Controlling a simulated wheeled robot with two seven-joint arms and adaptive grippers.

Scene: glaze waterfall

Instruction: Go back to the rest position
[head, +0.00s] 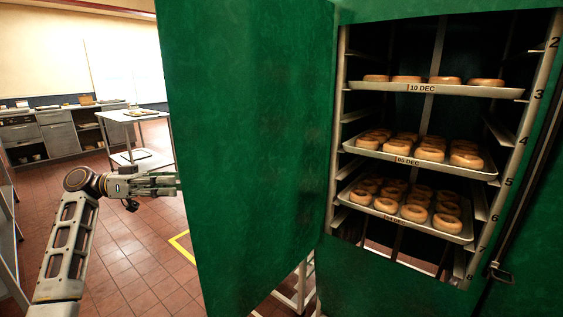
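My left gripper (170,184) is at the left of the head view, its fingers pointing right, close to the outer edge of the open green door (245,150). I cannot tell whether it touches the door. It holds nothing that I can see, and how far its fingers are apart is unclear. My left arm comes up from the bottom left. My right gripper is not in view. The green cabinet (395,297) stands open on the right. Inside are a top tray (440,90), a middle tray (420,162) and a lower tray (400,219), all bearing ring-shaped doughnuts.
The door fills the centre and hides what is behind it. A metal table (130,115) stands beyond my gripper, and a counter (55,135) runs along the far wall. Tiled floor (130,265) with a yellow line (181,247) lies open between my arm and the door.

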